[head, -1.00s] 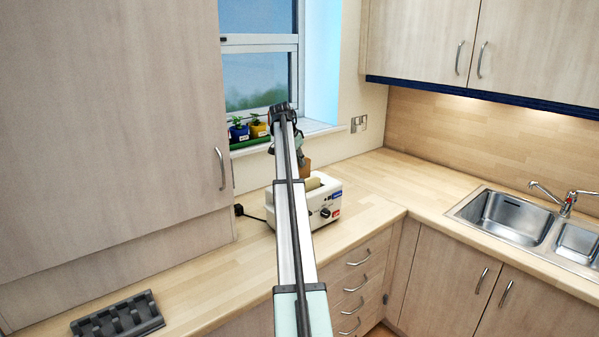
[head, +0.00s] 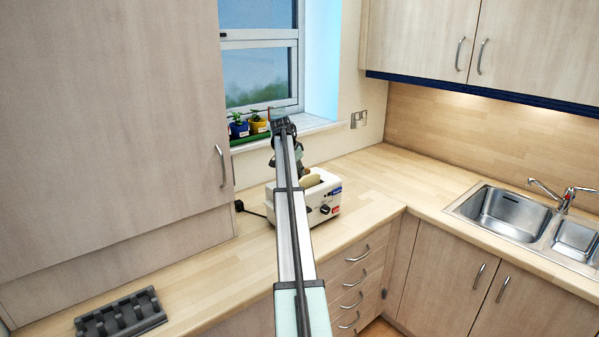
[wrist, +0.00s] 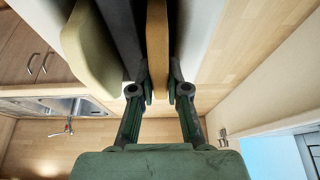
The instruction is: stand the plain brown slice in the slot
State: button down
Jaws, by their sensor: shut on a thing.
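The white toaster (head: 325,203) stands on the worktop below the window, partly behind my arm. A pale cream slice (head: 311,181) stands upright in its top; it also shows at the left of the wrist view (wrist: 88,45). My gripper (wrist: 159,88) is shut on the plain brown slice (wrist: 157,40), one finger on each side. The brown slice is edge-on and upright over the toaster's top, beside and apart from the cream slice.
A dark grey slotted rack (head: 121,315) lies on the worktop at the front left. Small potted plants (head: 248,127) stand on the windowsill behind the toaster. The sink (head: 510,212) is at the right. The worktop between toaster and sink is clear.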

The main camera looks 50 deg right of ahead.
jog(key=c, duration=1.2)
grip_release()
jog(key=shift+o, duration=0.2)
jog(key=b+v, duration=0.3)
jog(key=v, duration=0.9)
